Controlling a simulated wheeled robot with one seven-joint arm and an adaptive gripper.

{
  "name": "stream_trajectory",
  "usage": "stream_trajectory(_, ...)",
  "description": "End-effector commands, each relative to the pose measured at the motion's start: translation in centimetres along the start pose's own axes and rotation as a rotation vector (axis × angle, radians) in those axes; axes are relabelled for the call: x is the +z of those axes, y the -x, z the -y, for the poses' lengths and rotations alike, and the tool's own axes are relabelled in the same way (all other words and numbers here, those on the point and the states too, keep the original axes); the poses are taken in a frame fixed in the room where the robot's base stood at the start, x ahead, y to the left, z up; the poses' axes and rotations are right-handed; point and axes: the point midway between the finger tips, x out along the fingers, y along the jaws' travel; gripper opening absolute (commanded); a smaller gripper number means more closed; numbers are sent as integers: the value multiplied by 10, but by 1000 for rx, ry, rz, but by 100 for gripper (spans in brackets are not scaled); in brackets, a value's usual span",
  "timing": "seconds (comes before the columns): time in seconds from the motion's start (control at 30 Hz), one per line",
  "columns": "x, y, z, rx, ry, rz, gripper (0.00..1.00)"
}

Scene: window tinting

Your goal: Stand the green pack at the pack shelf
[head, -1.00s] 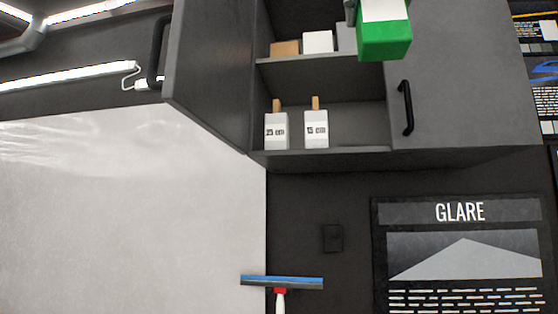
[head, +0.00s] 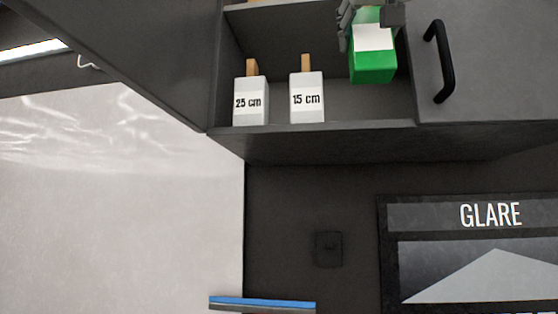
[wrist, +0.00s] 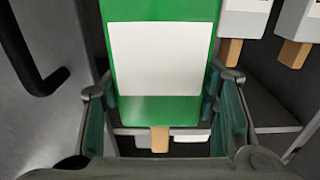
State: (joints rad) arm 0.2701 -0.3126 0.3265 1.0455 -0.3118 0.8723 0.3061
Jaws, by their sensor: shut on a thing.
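The green pack (head: 373,68), with a blank white label, is upright inside the open cabinet. My gripper (head: 368,14) is shut on its upper part and is partly cut off by the top edge of the head view. The pack's bottom appears above the shelf board, right of the 15 cm pack and apart from it. In the wrist view the green pack (wrist: 160,108) lies between the two fingers, its wooden tab toward my palm. The pack shelf (head: 345,130) is the lower board of the cabinet.
A 25 cm pack (head: 250,100) and a 15 cm pack (head: 307,98) stand on the shelf to the left. A closed cabinet door with a black handle (head: 440,62) is at right. The open door (head: 150,50) is at left. Bare shelf shows below the green pack.

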Motion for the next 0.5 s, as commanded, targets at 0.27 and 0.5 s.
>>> stream_trajectory(0.27,6,-68,-5,1,-1,4,22)
stream_trajectory(0.5,9,-107,-7,0,0,0,22)
